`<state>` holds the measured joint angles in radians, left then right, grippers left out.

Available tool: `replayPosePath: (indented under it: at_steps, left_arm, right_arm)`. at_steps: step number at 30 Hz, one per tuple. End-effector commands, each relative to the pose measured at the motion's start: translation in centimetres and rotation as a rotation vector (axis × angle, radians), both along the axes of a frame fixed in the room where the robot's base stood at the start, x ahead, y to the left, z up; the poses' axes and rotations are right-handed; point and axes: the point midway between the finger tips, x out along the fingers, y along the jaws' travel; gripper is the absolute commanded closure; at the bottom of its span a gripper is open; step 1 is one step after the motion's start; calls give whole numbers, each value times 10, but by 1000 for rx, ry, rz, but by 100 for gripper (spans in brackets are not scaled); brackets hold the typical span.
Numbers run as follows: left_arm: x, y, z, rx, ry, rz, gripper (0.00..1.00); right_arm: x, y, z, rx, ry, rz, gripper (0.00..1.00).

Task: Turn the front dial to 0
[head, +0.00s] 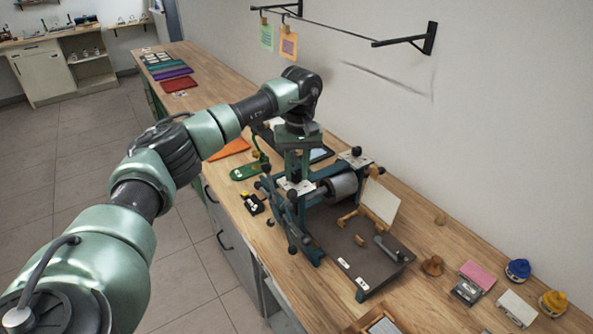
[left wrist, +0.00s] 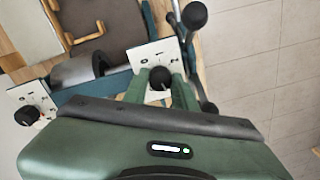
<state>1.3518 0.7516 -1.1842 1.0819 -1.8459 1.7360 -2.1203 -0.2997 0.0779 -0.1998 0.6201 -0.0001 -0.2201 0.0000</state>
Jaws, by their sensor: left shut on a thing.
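The front dial (left wrist: 160,77) is a black knob on a white plate (left wrist: 150,54) marked with small dark ticks, on the green-framed roller press (head: 313,245). My left gripper (head: 297,172) reaches down from above onto it. In the left wrist view its two green fingers stand on either side of the knob, shut on it. In the head view the gripper hides the knob, but the plate's edge (head: 296,187) shows below. A second black dial (left wrist: 27,115) on its own white plate is at the press's far side, also in the head view (head: 355,152). My right gripper is out of view.
The press has a grey roller (head: 343,187), a dark bed (head: 375,250) and a spoked wheel with black knobs on the aisle side. A wooden stand with a pale board (head: 380,202) is close behind. Inks and pads (head: 518,268) lie at the right.

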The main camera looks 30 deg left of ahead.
Motion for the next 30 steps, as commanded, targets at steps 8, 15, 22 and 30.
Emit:
replayPosePath:
  at_steps: [8, 15, 22, 30]
  left_arm:
    - [1, 0, 1, -1, -2, 201, 100]
    - [1, 1, 1, 0, -1, 429, 100]
    - [1, 1, 1, 0, -2, 648, 100]
    - [1, 2, 2, 0, -4, 905, 100]
  right_arm:
    - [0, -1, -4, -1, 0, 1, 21]
    - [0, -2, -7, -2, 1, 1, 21]
    - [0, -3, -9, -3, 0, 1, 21]
    - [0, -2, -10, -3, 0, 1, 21]
